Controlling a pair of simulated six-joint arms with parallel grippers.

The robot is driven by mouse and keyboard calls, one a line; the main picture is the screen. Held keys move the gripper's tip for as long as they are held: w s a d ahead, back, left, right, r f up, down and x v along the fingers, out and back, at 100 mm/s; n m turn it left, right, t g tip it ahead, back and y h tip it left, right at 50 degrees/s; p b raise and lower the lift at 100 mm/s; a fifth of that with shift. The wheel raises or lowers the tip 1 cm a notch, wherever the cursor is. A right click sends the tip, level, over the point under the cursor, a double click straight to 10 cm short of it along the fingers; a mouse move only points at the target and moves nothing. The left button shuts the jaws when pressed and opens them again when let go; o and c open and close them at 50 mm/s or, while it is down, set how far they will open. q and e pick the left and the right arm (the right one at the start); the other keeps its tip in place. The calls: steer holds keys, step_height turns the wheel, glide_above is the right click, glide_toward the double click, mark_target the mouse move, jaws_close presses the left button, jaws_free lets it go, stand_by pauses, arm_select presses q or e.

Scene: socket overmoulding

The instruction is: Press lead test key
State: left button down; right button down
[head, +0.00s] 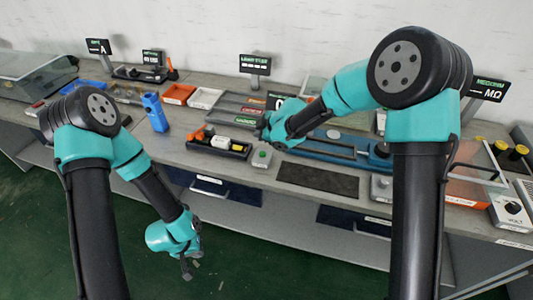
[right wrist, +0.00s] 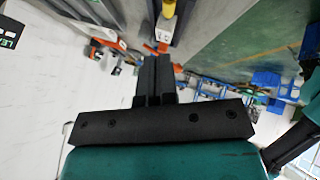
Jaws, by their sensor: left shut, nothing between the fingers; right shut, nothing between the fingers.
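A small grey box with a green button (head: 262,158) sits near the bench's front edge, right of a black tray. A sign reading LEAD TEST (head: 254,62) stands at the back of the bench; I cannot tell for certain which control is its key. My right gripper (head: 263,130) is over the bench, above and behind the green button, apart from it in the picture. In the right wrist view its fingers (right wrist: 153,75) are shut together and empty. My left gripper (head: 187,270) hangs in front of the bench, low over the floor, shut and empty.
The black tray (head: 218,149) holds white and orange parts. A blue fixture (head: 322,150) runs behind a dark mat (head: 317,181). A blue holder (head: 155,112) stands upright at left. Orange and white bins (head: 204,99) sit behind. The mat is bare.

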mark_target(262, 154)
steer(key=shift+w+d+r+n+y, duration=0.1)
steer(key=shift+d+r+n+y, duration=0.1)
steer(key=shift+r+n, duration=0.35)
steer(key=shift+d+r+n+y, duration=0.1)
steer(key=shift+r+n+y, duration=0.1)
steer(key=shift+r+n, duration=0.3)
steer(key=shift+f, duration=4.35)
steer(key=shift+f, duration=0.1)
steer(key=shift+f, duration=0.35)
steer(key=shift+f, duration=0.5)
steer(key=shift+r, duration=0.95)
